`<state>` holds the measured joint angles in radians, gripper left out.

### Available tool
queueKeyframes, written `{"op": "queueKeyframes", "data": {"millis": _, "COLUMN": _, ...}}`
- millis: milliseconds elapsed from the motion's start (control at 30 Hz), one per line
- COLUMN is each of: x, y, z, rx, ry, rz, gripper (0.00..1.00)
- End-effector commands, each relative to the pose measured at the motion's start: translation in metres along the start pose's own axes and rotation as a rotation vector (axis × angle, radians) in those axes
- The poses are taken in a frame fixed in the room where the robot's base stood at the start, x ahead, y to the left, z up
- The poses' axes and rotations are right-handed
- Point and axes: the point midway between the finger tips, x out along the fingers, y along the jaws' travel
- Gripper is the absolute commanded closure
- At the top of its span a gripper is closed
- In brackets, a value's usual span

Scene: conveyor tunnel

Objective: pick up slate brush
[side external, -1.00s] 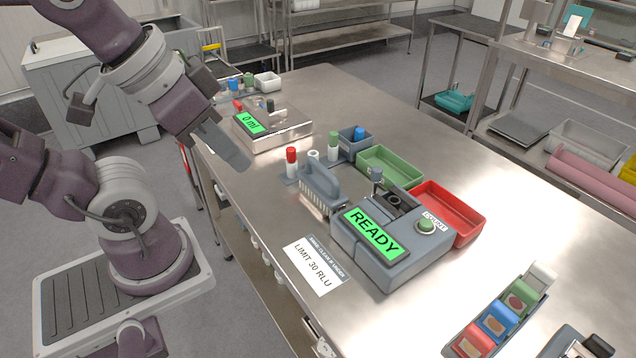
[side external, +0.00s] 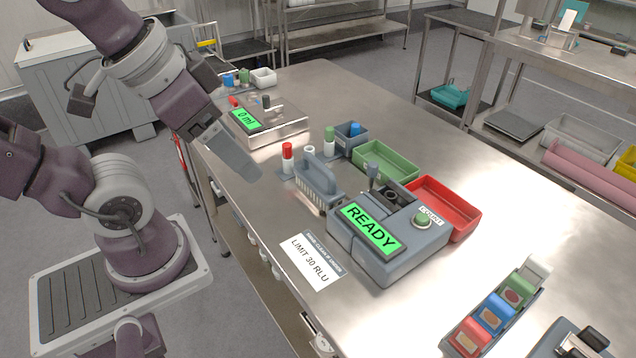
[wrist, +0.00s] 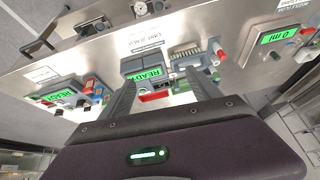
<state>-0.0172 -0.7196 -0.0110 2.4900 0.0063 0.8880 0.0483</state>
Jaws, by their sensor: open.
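The slate brush (side external: 318,175) is a blue-grey block with an arched handle and pale bristles along its lower side. It stands on the steel table beside the READY device; in the wrist view it shows (wrist: 188,52) beyond my fingers, right of centre. My gripper (side external: 250,172) is above the table's left edge, to the left of the brush and apart from it. In the wrist view my gripper (wrist: 163,88) has its two fingers spread with nothing held between them.
A red-capped tube (side external: 288,158) and a green-capped tube (side external: 329,141) stand close to the brush. The grey READY device (side external: 395,262) is just right of it. Green (side external: 385,160) and red (side external: 449,203) trays lie behind. A scale (side external: 285,130) stands farther back.

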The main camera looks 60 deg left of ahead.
Motion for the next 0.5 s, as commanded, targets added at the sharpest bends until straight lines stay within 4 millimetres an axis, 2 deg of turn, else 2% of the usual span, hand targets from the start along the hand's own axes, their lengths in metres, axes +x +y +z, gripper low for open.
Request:
{"op": "queueKeyframes", "data": {"millis": 67, "x": 0.015, "y": -0.009, "z": -0.018, "rx": 0.140, "ry": -0.050, "rz": -0.040, "gripper": 0.28}}
{"op": "queueKeyframes", "data": {"millis": 167, "x": 0.054, "y": -0.030, "z": -0.052, "rx": 0.483, "ry": -0.156, "rz": -0.066, "gripper": 0.28}}
{"op": "queueKeyframes", "data": {"millis": 200, "x": 0.075, "y": -0.040, "z": -0.065, "rx": 0.637, "ry": -0.198, "rz": -0.052, "gripper": 0.28}}
{"op": "queueKeyframes", "data": {"millis": 300, "x": 0.128, "y": -0.063, "z": -0.086, "rx": 0.992, "ry": -0.261, "rz": 0.035, "gripper": 0.28}}
{"op": "queueKeyframes", "data": {"millis": 400, "x": 0.175, "y": -0.080, "z": -0.095, "rx": 1.262, "ry": -0.260, "rz": 0.139, "gripper": 0.28}}
{"op": "queueKeyframes", "data": {"millis": 500, "x": 0.205, "y": -0.088, "z": -0.098, "rx": 1.427, "ry": -0.229, "rz": 0.208, "gripper": 0.28}}
